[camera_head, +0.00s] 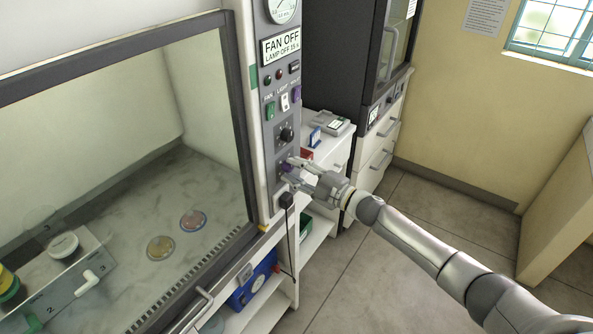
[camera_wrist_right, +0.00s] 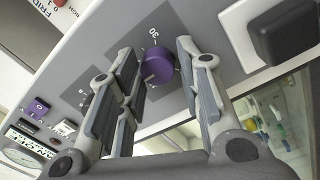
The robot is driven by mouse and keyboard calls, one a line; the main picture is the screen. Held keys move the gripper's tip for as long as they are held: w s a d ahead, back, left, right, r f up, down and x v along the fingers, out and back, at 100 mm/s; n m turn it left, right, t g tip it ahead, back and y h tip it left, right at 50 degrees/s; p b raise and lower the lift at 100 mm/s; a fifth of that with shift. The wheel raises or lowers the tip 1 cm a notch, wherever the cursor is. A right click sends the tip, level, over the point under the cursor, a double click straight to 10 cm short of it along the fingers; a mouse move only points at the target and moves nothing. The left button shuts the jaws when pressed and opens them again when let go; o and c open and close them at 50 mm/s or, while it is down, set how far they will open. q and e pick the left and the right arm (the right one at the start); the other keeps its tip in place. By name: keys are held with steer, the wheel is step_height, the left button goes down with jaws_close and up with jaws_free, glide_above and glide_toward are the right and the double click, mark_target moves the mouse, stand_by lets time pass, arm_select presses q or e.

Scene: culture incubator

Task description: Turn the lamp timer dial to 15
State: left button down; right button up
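The purple timer dial (camera_wrist_right: 157,66) sits on a grey plate on the cabinet's control panel. A printed 30 is beside it in the right wrist view; its pointer setting is too small to read. In the head view the dial (camera_head: 287,167) is partly hidden by my right gripper (camera_head: 297,174). In the wrist view my right gripper (camera_wrist_right: 160,54) is open, with one finger on each side of the dial. A narrow gap seems to show by the right finger; contact on the left is unclear. My left gripper is not in view.
A black knob (camera_head: 286,135) is above the purple dial, and a dark block (camera_head: 287,200) is below it. Coloured switches (camera_head: 284,101) and a FAN OFF display (camera_head: 281,47) are higher up. A white side cabinet (camera_head: 338,150) stands right of the panel.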

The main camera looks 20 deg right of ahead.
steer(key=shift+o, duration=1.1)
steer(key=shift+r, duration=0.1)
steer(key=v, duration=1.2)
